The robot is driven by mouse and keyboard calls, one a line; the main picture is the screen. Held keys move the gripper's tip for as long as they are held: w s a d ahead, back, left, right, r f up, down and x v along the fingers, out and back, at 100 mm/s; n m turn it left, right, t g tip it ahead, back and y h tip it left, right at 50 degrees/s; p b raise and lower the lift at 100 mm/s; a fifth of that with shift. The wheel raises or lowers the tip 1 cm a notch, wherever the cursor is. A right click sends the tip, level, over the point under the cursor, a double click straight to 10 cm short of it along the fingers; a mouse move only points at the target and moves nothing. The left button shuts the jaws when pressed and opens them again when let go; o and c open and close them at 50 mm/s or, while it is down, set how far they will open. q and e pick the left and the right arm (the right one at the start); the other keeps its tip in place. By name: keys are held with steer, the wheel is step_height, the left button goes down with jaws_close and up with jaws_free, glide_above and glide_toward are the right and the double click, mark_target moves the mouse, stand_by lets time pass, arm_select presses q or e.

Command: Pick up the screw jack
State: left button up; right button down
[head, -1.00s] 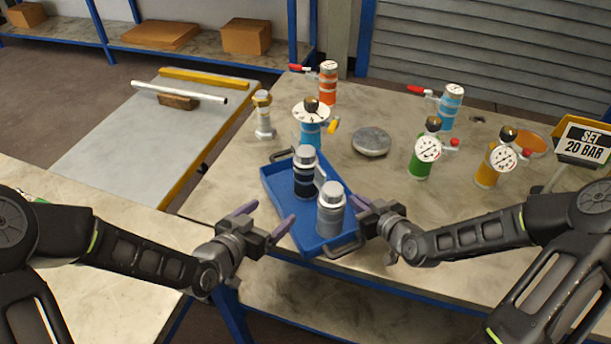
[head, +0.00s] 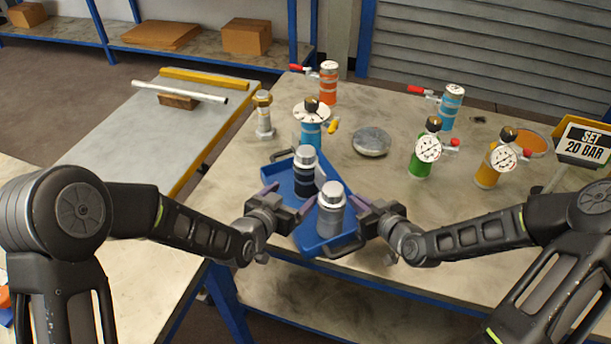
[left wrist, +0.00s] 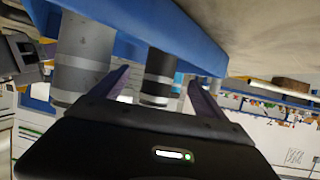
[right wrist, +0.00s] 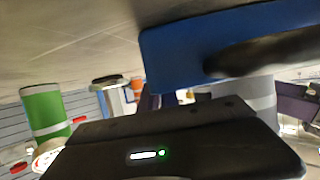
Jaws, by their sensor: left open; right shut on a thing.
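The screw jack, which I take to be the grey post with the yellow top (head: 264,120), stands upright at the table's back left, apart from both grippers. A blue tray (head: 310,243) holds a dark banded cylinder (head: 305,182) and a grey cylinder (head: 330,222). My right gripper (head: 361,208) is shut at the tray's right side, seemingly on its rim; the contact is partly hidden. The tray also shows in the right wrist view (right wrist: 180,50). My left gripper (head: 290,204) is open at the tray's left side; the dark cylinder appears between its fingers in the left wrist view (left wrist: 158,75).
A blue gauge vessel (head: 311,133) stands close behind the tray. A round grey disc (head: 371,142) lies to its right. Green (head: 420,165) and yellow (head: 486,172) gauge vessels stand further right. A grey-topped side surface (head: 140,140) carries a white rod.

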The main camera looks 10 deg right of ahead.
mark_target(301, 187)
arm_select(q)
steer(key=x, duration=0.5)
steer(key=shift+x, duration=2.55)
steer(key=shift+w+a, duration=0.1)
steer(key=shift+c, duration=0.2)
jaws_close()
steer(key=shift+r, duration=0.2)
